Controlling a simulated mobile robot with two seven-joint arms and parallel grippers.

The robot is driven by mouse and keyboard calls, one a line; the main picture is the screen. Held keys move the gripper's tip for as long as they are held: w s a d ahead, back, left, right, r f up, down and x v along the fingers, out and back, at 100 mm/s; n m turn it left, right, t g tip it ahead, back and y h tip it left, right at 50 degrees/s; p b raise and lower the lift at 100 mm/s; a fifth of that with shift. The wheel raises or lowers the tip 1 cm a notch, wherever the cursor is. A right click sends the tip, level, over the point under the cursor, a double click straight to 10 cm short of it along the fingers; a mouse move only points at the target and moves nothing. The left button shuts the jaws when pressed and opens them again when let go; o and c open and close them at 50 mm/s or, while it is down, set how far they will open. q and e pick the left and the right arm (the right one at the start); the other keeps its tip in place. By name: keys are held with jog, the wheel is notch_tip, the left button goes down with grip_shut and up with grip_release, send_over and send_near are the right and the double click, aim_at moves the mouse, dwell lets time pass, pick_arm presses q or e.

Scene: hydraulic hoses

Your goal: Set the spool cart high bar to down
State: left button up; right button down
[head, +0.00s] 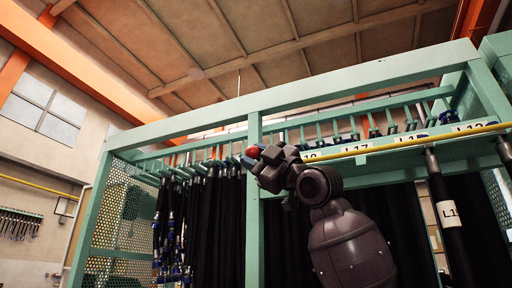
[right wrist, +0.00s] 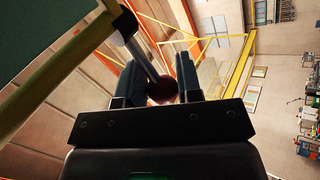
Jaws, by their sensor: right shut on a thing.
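The high bar is a yellow bar (head: 400,143) that runs across the front of the green rack, just below its upper rail. In the right wrist view the yellow bar (right wrist: 52,72) crosses the upper left, and a metal rod (right wrist: 147,62) ends in a dark red ball knob (right wrist: 162,91). My right gripper (head: 254,157) is raised at the bar's left end, with the red knob (head: 253,151) at its fingertips. In the wrist view its fingers (right wrist: 160,82) are shut on the knob, one on each side. My left gripper is not in view.
The green rack frame (head: 254,200) stands close in front, with black hoses (head: 205,220) hanging inside. Labels such as L17 (head: 358,148) line its rail. A labelled hose (head: 449,215) hangs at the right. Perforated side panel (head: 122,215) at left; open room lies beyond it.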

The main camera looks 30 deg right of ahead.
jog(key=shift+w+f, duration=0.1)
jog(key=shift+f, duration=0.35)
jog(key=c, duration=0.8)
grip_release()
jog(key=shift+d, duration=0.15)
jog(key=b+v, duration=0.2)
jog(key=v, duration=0.8)
jog(key=shift+s+d+f, duration=0.1)
jog(key=shift+s+f, duration=0.2)
